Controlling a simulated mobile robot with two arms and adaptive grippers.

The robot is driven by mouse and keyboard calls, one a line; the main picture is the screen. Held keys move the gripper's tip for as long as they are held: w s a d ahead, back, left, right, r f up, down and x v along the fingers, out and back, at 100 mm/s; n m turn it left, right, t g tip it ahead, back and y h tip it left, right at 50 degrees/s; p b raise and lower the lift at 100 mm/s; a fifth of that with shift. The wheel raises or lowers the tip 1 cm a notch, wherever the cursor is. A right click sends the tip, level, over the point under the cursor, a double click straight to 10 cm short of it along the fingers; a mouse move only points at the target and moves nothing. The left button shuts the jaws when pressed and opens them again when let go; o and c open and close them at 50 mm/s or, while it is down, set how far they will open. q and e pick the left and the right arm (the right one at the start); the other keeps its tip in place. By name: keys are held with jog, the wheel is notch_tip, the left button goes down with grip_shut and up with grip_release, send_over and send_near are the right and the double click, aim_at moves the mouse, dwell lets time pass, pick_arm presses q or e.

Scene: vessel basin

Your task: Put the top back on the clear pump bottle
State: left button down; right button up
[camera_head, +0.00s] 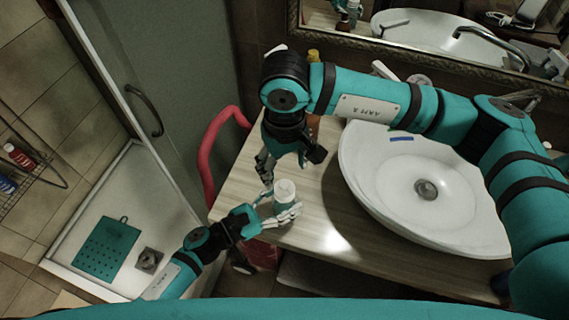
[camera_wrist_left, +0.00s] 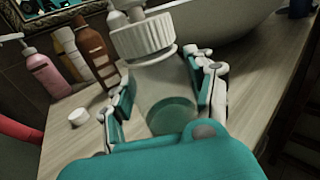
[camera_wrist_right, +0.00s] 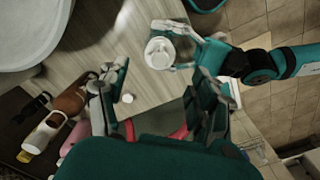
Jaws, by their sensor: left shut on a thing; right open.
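The clear pump bottle (camera_wrist_left: 170,92) stands upright on the counter with greenish liquid low inside. Its white ribbed top (camera_wrist_left: 143,38) sits at the mouth, and I cannot tell whether it is fully seated. From above, the white top (camera_wrist_right: 159,52) also shows in the right wrist view, and in the head view (camera_head: 285,188). My left gripper (camera_head: 276,215) is shut around the bottle's body, a finger on each side.
A small white cap (camera_wrist_left: 78,116) lies on the wooden counter (camera_head: 318,205). A pink bottle (camera_wrist_left: 45,72), a brown bottle (camera_wrist_left: 93,48) and a cream bottle (camera_wrist_right: 42,133) stand at the back. The white basin (camera_head: 400,205) is right of the bottle. A red hose-like tube (camera_head: 208,150) curves at the counter's left edge.

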aim_at(284, 183)
notch_tip(284, 183, down, 8)
jog(key=shift+f, duration=0.1)
dwell(0.7)
